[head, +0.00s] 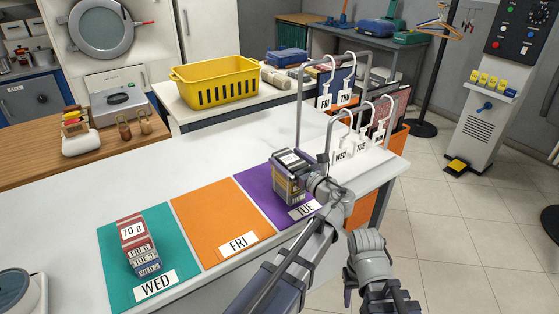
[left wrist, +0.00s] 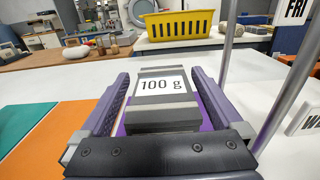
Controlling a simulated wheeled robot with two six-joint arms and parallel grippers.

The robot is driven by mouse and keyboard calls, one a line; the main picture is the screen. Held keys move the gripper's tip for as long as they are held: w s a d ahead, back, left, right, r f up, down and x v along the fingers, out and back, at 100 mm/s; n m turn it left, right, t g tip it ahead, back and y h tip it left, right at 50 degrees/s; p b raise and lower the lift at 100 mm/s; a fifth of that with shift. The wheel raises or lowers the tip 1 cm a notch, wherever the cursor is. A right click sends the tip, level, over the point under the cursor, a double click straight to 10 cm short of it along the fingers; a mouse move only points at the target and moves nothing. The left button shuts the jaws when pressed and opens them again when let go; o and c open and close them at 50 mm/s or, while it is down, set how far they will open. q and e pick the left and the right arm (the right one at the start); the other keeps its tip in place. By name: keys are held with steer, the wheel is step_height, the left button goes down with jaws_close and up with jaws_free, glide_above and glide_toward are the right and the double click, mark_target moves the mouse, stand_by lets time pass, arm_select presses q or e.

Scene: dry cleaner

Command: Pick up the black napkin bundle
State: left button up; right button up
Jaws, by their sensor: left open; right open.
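The black napkin bundle (head: 292,159), dark with grey bands, lies on the purple TUE mat (head: 257,200) in the head view. In the left wrist view the dark bundle (left wrist: 165,118) bears a white "100 g" label. My left gripper (left wrist: 160,80) is open, with one purple-lined finger on each side of the bundle. Whether the fingers touch it I cannot tell. In the head view my left gripper (head: 289,178) partly hides the bundle. My right gripper (head: 378,290) is open and empty, low at the right, off the counter.
A red and grey stack (head: 137,240) sits on the teal WED mat (head: 112,262). The orange FRI mat (head: 212,218) is empty. A metal rack (head: 299,105) with day-tagged hangers stands close behind and right of my left gripper. A yellow basket (head: 216,80) is farther back.

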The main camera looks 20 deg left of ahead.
arm_select(q)
steer(key=shift+d+r, duration=0.1)
steer(key=shift+d, duration=0.1)
steer(key=shift+s, duration=0.1)
steer(key=shift+c, duration=0.6)
steer(key=shift+a, duration=0.1)
steer(key=shift+c, duration=1.4)
steer(key=c, duration=0.9)
